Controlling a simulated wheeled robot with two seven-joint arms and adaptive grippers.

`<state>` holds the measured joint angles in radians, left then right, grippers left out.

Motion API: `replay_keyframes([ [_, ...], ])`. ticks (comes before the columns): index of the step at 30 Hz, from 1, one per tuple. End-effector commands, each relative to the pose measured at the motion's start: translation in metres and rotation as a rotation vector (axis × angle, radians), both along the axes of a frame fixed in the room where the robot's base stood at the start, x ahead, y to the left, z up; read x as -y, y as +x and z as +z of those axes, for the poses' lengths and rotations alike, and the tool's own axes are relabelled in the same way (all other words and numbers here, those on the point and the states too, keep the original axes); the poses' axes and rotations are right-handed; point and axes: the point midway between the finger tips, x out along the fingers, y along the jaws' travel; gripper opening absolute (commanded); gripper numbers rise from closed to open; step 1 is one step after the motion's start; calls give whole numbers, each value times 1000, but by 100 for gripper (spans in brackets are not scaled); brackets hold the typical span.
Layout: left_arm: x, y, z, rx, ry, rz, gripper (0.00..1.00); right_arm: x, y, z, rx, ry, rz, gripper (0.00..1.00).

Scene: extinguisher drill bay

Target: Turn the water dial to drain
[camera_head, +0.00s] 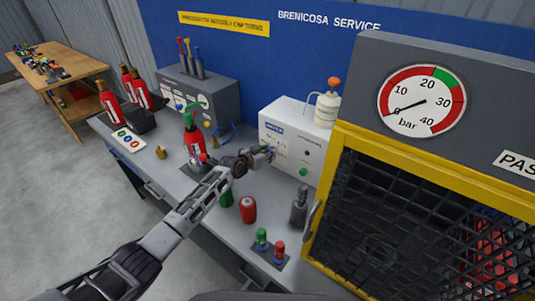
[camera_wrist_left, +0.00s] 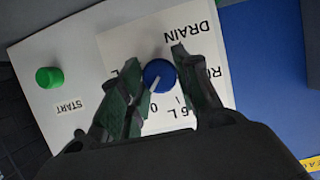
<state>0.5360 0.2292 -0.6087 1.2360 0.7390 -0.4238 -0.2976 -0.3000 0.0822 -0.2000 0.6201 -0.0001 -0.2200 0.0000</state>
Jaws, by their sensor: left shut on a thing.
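The blue water dial (camera_wrist_left: 158,75) sits on a white label plate (camera_wrist_left: 122,58) in the left wrist view, with its pale pointer line toward the 0 mark. The word DRAIN is printed on the far side of the dial from the 0; other labels are partly hidden by my fingers. My left gripper (camera_head: 270,153) reaches the front of the white box (camera_head: 288,122) in the head view. In the left wrist view its fingers (camera_wrist_left: 157,84) are on both sides of the dial, shut on it. The dial is hidden in the head view. My right gripper is not in view.
A green START button (camera_wrist_left: 50,77) is beside the label plate. A red extinguisher (camera_head: 194,147) stands left of my gripper on the grey bench. A red cylinder (camera_head: 248,209) and a dark grey fitting (camera_head: 299,207) stand in front. A yellow-framed mesh cage (camera_head: 330,185) closes off the right.

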Motion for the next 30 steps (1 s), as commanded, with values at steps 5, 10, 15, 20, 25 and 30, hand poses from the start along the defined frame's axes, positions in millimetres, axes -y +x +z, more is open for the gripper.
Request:
replay_keyframes([
  [5, 0, 0, -1, -6, -9, 0, 9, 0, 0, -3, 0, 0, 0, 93],
  [10, 0, 0, -1, -21, -32, 0, 9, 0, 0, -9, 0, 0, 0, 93],
  [15, -1, 1, -2, -46, -72, 1, 9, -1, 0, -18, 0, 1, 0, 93],
  [20, -2, 1, -3, -79, -120, 1, 9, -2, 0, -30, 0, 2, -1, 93],
  [25, -2, 1, -3, -119, -181, 0, 9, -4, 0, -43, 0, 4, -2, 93],
  [30, -2, 2, -4, -161, -244, 1, 9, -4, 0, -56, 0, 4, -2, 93],
])
